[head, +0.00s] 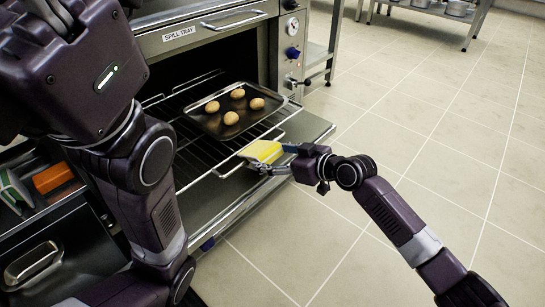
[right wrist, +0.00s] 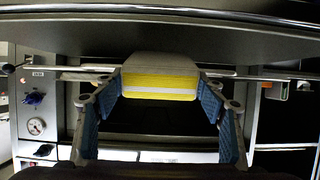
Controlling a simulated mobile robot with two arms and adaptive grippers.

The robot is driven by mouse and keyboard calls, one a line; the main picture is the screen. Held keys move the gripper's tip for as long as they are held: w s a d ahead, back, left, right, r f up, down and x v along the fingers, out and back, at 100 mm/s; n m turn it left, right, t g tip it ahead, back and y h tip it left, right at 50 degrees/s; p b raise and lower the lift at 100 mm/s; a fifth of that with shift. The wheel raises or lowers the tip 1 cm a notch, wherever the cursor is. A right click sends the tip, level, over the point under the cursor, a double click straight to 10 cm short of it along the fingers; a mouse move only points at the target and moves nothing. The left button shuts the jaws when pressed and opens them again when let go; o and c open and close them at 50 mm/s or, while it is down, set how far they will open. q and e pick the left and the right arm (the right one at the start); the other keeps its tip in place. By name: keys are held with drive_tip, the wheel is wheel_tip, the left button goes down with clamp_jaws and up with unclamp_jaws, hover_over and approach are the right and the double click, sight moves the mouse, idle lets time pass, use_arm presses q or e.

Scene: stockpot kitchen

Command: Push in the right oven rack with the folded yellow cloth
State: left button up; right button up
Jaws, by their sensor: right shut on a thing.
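The wire oven rack (head: 193,142) sticks out of the open oven over the lowered door and bears a dark tray (head: 213,127) with several round brown pieces. My right gripper (head: 268,162) is shut on the folded yellow cloth (head: 262,150) at the rack's front right corner. In the right wrist view the cloth (right wrist: 160,86) sits between the blue finger pads, with a horizontal rack bar (right wrist: 260,74) just behind it. I cannot tell whether cloth and bar touch. My left arm fills the left of the head view; its gripper is not visible.
The oven door (head: 304,127) lies open beneath the rack. The oven front has a blue knob (head: 292,52) and a panel labelled spill tray (head: 180,35). An orange block (head: 52,177) lies in a dark bin at left.

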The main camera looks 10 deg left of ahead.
sight(259, 149)
drive_tip(key=shift+w+a+b, duration=0.2)
drive_tip(key=shift+w+a, duration=0.25)
drive_tip(key=shift+a, duration=0.2)
drive_tip(key=shift+w+a+b, duration=0.15)
drive_tip(key=shift+w+a, duration=0.25)
drive_tip(key=shift+a, duration=0.2)
drive_tip(key=shift+w+a+b, duration=0.45)
drive_tip(key=shift+w+a, duration=0.05)
drive_tip(key=shift+a, duration=0.1)
drive_tip(key=shift+w+a, duration=0.4)
drive_tip(key=shift+a, duration=0.15)
